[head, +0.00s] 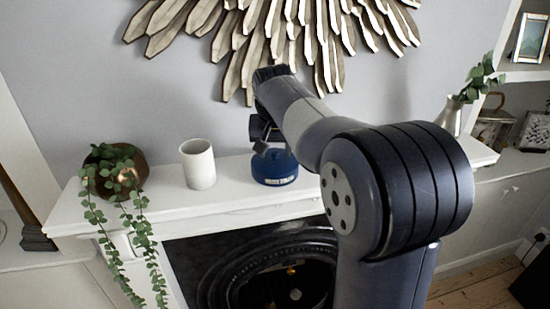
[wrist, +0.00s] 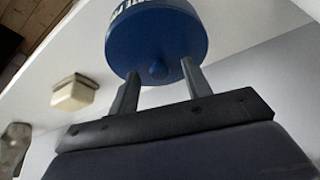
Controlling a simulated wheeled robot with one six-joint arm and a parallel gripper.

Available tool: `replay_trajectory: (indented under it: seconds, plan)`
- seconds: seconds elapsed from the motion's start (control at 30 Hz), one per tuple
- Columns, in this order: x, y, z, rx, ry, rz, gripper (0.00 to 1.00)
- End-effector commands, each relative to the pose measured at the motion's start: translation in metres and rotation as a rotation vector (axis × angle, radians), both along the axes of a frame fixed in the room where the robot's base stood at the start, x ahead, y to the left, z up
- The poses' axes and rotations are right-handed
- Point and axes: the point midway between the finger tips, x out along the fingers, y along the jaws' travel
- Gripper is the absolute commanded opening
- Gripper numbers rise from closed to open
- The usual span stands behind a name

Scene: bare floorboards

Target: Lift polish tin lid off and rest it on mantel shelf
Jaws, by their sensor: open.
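The polish tin (head: 275,169) is round and blue and stands on the white mantel shelf (head: 237,168). In the wrist view, the blue lid (wrist: 160,38) fills the top middle, with a small round blue knob (wrist: 158,72) facing my gripper. My gripper (wrist: 160,70) is open, with one finger on each side of the knob and gaps between. In the head view, my gripper (head: 264,148) is just above the tin, partly hidden by my arm. The seam between lid and tin is not clear.
A white cup (head: 198,164) stands left of the tin, and a copper bowl with a trailing plant (head: 117,175) farther left. A metal vase (head: 449,116) stands at the right end. A cream box (wrist: 75,93) shows in the wrist view. The sunburst decoration (head: 290,40) hangs above.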

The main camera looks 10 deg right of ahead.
Motion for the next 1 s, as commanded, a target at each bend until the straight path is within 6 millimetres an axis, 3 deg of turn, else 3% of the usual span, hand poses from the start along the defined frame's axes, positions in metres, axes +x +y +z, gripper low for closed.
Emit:
replay_trajectory:
  seconds: [0.27, 0.8, 1.0]
  plan:
    - [0.0011, -0.0003, -0.0032, 0.000, -0.001, 0.000, 0.46]
    - [0.0010, -0.0003, -0.0027, 0.000, -0.001, 0.000, 0.02]
    - [0.0010, -0.0003, -0.0025, 0.000, -0.001, 0.000, 0.00]
